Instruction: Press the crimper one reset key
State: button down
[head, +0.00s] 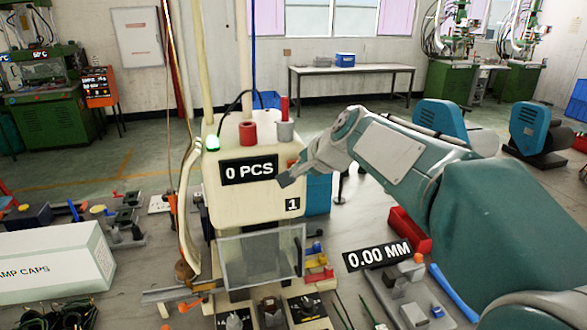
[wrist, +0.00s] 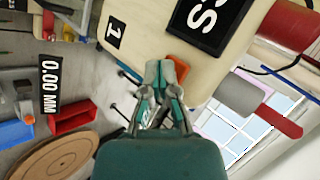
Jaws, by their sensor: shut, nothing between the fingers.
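The crimper one (head: 232,195) is a cream machine with a "1" label (head: 292,205) and a display reading "0 PCS" (head: 249,170). A small orange key (head: 292,163) sits on its front, right of the display and above the label. My gripper (head: 284,181) is shut and empty, its tips in front of the machine face just below and left of that key. In the wrist view the shut fingertips (wrist: 161,69) partly cover the orange key (wrist: 178,71). I cannot tell whether they touch it.
A clear guard (head: 262,258) hangs below the crimper's face. A "0.00 MM" gauge display (head: 377,255) and red bin (head: 410,231) stand right, under my arm. A white "CAPS" box (head: 55,262) is at left. A bench (head: 350,70) stands far behind.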

jog(key=shift+w, duration=0.1)
dwell(0.5)
jog(key=shift+s+d, duration=0.25)
jog(key=shift+s, duration=0.65)
jog(key=s, duration=0.2)
jog(key=s+d, duration=0.1)
jog(key=s, duration=0.1)
jog(key=shift+s+d, duration=0.2)
jog(key=shift+s, duration=0.2)
